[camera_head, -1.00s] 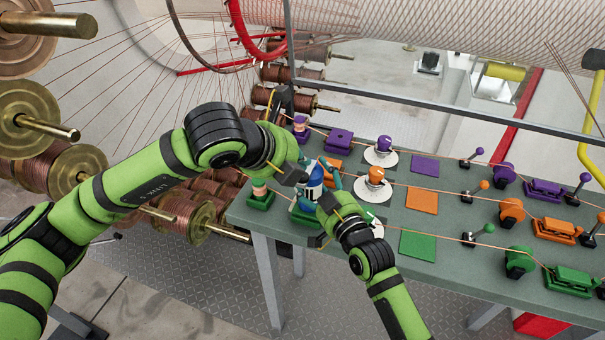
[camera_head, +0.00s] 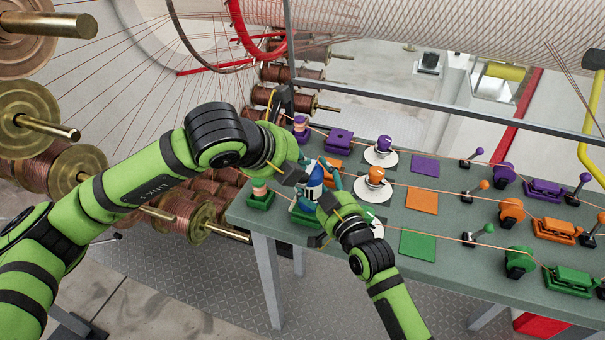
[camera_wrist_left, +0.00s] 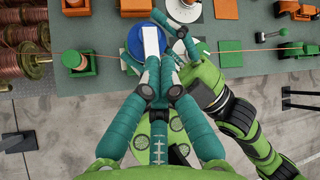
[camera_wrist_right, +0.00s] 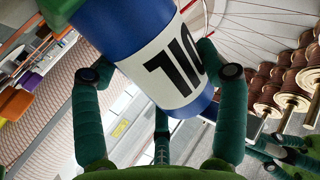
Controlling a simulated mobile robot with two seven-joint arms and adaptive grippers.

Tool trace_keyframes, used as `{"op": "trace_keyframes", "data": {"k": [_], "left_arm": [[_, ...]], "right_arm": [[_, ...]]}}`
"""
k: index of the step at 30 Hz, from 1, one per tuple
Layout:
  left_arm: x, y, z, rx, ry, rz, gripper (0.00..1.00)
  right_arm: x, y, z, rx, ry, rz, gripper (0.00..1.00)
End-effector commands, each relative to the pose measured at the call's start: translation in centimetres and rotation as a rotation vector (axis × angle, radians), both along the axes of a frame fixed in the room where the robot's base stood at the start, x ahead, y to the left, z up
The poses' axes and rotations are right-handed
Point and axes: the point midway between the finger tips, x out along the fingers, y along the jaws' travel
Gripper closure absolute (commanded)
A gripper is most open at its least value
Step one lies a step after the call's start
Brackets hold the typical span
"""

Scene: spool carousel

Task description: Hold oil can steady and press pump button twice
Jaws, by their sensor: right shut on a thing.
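The oil can (camera_head: 309,190) is blue with a white band and stands near the left end of the green table. Its label with large dark lettering (camera_wrist_right: 172,75) shows in the right wrist view. My right gripper (camera_wrist_right: 158,68) is shut on the can, with fingers on both sides of its body. My left gripper (camera_wrist_left: 161,90) has its teal fingers close together and shut, pointing down over the can's blue top (camera_wrist_left: 134,43). A white strip (camera_wrist_left: 151,41) lies across that top, just ahead of the left fingertips. I cannot tell whether they touch the pump button.
The green table (camera_head: 455,232) carries orange (camera_head: 421,200), purple (camera_head: 424,167) and green (camera_head: 418,245) squares, levers and clamps with copper wires running across. A green spool holder (camera_head: 260,199) is left of the can. Copper spools crowd the left side.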

Motion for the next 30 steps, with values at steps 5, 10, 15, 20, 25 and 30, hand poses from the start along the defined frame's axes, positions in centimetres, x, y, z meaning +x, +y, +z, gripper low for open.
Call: {"op": "trace_keyframes", "data": {"k": [5, 10, 15, 20, 25, 30], "left_arm": [[0.0, 0.0, -0.6, -0.001, 0.0, 0.001, 1.0], [0.0, 0.0, -0.9, -0.001, 0.0, 0.001, 1.0], [0.0, 0.0, -0.9, 0.0, 0.0, 0.0, 1.0], [0.0, 0.0, -0.9, 0.0, 0.0, 0.0, 1.0], [0.0, 0.0, -1.1, 0.0, 0.001, -0.001, 1.0], [0.0, 0.0, -1.3, 0.0, 0.001, -0.001, 1.0]], "right_arm": [[0.0, 0.0, -0.2, -0.002, 0.004, 0.0, 0.68], [0.0, 0.0, -0.2, -0.002, 0.004, 0.0, 0.68], [0.0, 0.0, -0.2, -0.002, 0.004, 0.0, 0.68], [0.0, 0.0, -0.2, -0.002, 0.004, 0.0, 0.68], [0.0, 0.0, -0.2, -0.002, 0.004, 0.0, 0.68], [0.0, 0.0, -0.2, -0.002, 0.004, 0.0, 0.68]]}}
